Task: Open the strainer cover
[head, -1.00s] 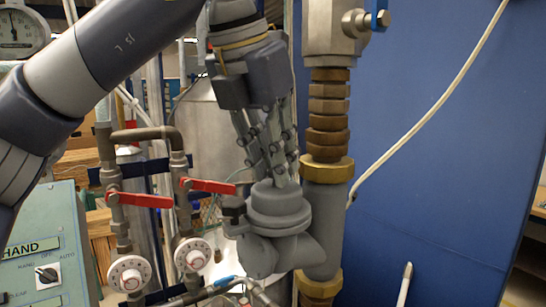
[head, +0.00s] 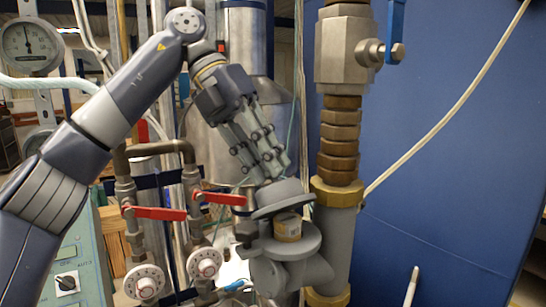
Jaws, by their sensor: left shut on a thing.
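The grey strainer body (head: 290,270) sits on the vertical pipe's lower part, with a round flange at its top. The grey strainer cover (head: 283,198) is raised off that flange and tilted, with a gap showing at the front. My left gripper (head: 268,174) comes down from above and is shut on the top of the strainer cover; the exact grip point is partly hidden by the fingers. My right gripper is not in view.
A vertical pipe with brass fittings (head: 340,140) and a blue-handled valve (head: 395,30) stands just right of the cover. Red-handled valves (head: 160,213) and white dials (head: 145,283) are at left. A blue panel (head: 460,150) fills the right.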

